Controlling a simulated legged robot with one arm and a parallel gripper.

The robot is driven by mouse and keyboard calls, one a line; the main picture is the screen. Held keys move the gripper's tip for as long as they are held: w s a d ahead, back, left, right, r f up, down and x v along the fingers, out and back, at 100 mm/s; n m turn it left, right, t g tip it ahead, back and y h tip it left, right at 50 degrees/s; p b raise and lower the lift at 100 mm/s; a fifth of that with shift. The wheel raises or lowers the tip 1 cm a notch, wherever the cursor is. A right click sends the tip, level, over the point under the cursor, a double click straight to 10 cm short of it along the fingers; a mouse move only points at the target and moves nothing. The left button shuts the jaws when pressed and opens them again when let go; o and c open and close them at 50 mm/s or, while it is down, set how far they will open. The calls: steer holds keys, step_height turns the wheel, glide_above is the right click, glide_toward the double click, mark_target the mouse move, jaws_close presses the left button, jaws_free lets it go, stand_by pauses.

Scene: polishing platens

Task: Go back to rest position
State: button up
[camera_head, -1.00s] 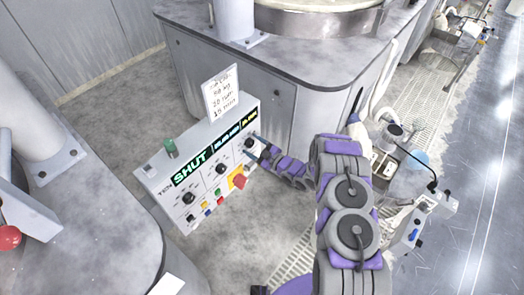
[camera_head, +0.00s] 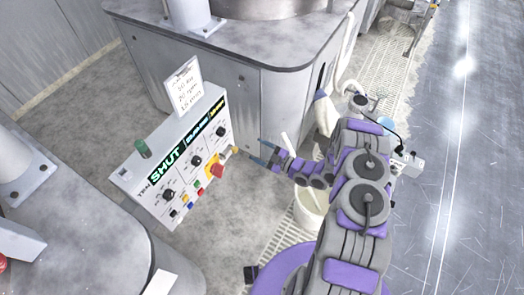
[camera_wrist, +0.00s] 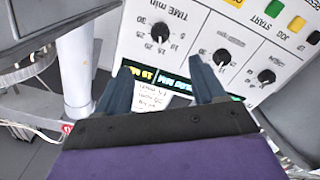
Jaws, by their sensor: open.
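My gripper (camera_head: 259,152) is open and empty, to the right of the grey control box in the head view. Its blue-grey fingers point left toward the box, with a gap between them and the panel face in that view. In the wrist view my gripper (camera_wrist: 162,72) shows two spread fingers with the panel (camera_wrist: 187,45) beyond them, upside down. The control box (camera_head: 178,165) has black knobs, a lit display (camera_head: 182,158), coloured buttons and a red knob on yellow (camera_head: 217,171). Whether a fingertip touches anything is not clear.
A large grey machine (camera_head: 205,75) with a round platen stands behind the box. Another grey cabinet (camera_head: 90,225) is at the lower left. A white bucket (camera_head: 309,208) stands below my arm. A written card (camera_head: 185,88) sits on the box. Open floor (camera_head: 470,150) lies at the right.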

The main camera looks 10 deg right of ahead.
steer(key=shift+s+d, duration=0.3)
steer(key=shift+d, duration=0.05)
stand_by(0.4)
steer(key=w+d+r+m+g+h, duration=0.2)
steer(key=w+d+r+h, duration=0.4)
steer(key=w+d+h, duration=0.25)
steer(key=s+d+r+m+g+h, duration=0.1)
steer(key=s+d+r+m+h, duration=0.25)
steer(key=r, duration=0.35)
steer(key=s+d+r+m+g+h, duration=0.1)
steer(key=s+d+r+m+h, duration=0.15)
steer(key=d+r, duration=0.4)
steer(key=s+a+r+m+g+h, duration=0.1)
steer(key=s+a+r+m+g, duration=0.15)
steer(key=s+r, duration=0.45)
steer(key=s+a+r+m+g+h, duration=0.1)
steer(key=s+r+m+g, duration=0.2)
steer(key=s, duration=0.7)
steer(key=s+a+r+m+g, duration=0.1)
steer(key=s+a+r, duration=0.1)
steer(key=s, duration=0.6)
steer(key=s+a+r+m+g+y, duration=0.1)
steer(key=s+a, duration=0.3)
steer(key=s, duration=0.4)
steer(key=s+a+r+m+g+y, duration=0.1)
steer(key=s+a+r, duration=0.1)
steer(key=s, duration=0.7)
steer(key=shift+a+r, duration=0.3)
steer(key=shift+a, duration=0.35)
